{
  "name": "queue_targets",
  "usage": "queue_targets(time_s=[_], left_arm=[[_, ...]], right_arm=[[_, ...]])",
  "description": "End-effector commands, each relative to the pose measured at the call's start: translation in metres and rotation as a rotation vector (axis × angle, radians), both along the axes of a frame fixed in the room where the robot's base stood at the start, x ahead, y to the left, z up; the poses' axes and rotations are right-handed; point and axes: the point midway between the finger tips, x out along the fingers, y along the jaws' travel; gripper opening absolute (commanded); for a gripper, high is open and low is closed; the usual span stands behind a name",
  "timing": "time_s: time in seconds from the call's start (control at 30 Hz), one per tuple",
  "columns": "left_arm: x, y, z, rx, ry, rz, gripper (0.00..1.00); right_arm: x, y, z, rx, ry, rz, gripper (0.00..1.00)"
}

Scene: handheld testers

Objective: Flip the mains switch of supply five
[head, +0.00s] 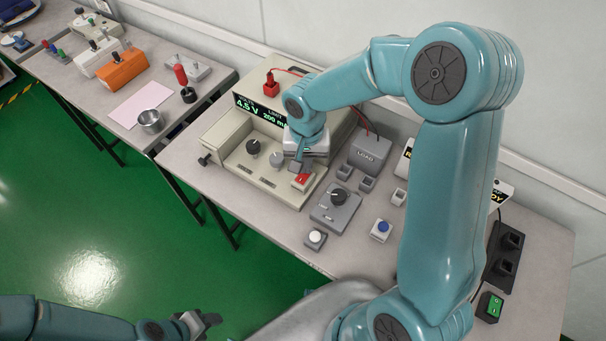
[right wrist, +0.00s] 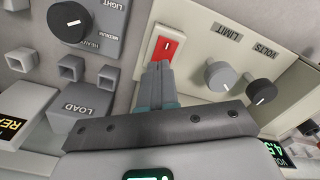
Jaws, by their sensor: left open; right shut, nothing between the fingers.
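A beige bench supply (head: 235,150) stands on the table, its display reading 4.5 V and 200 mA or similar. Its red mains switch (head: 303,180) is a rocker in a pale plate at the panel's right end; it also shows in the right wrist view (right wrist: 168,47) with a white mark. My right gripper (head: 298,167) is shut and empty, its fingertips (right wrist: 157,66) right at the switch's near end. I cannot tell whether they touch it. My left gripper (head: 203,320) is open and empty, low at the bottom, away from the table. No supply number is readable.
Two knobs (right wrist: 240,82) sit beside the switch. A grey LOAD box (head: 369,154), a dial box (head: 336,204), a white button (head: 316,238) and a blue button (head: 381,229) stand right of the supply. A green switch (head: 490,307) is far right. Another table holds an orange box (head: 122,70).

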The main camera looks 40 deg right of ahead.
Motion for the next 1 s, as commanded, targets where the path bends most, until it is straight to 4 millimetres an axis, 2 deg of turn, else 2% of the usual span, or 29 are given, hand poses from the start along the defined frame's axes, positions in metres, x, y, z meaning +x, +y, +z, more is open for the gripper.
queue_targets(time_s=[1.0], left_arm=[[0.0,0.0,-0.022,0.0,0.0,0.0,0.51]], right_arm=[[0.0,0.0,-0.022,0.0,0.0,-0.001,0.0]])
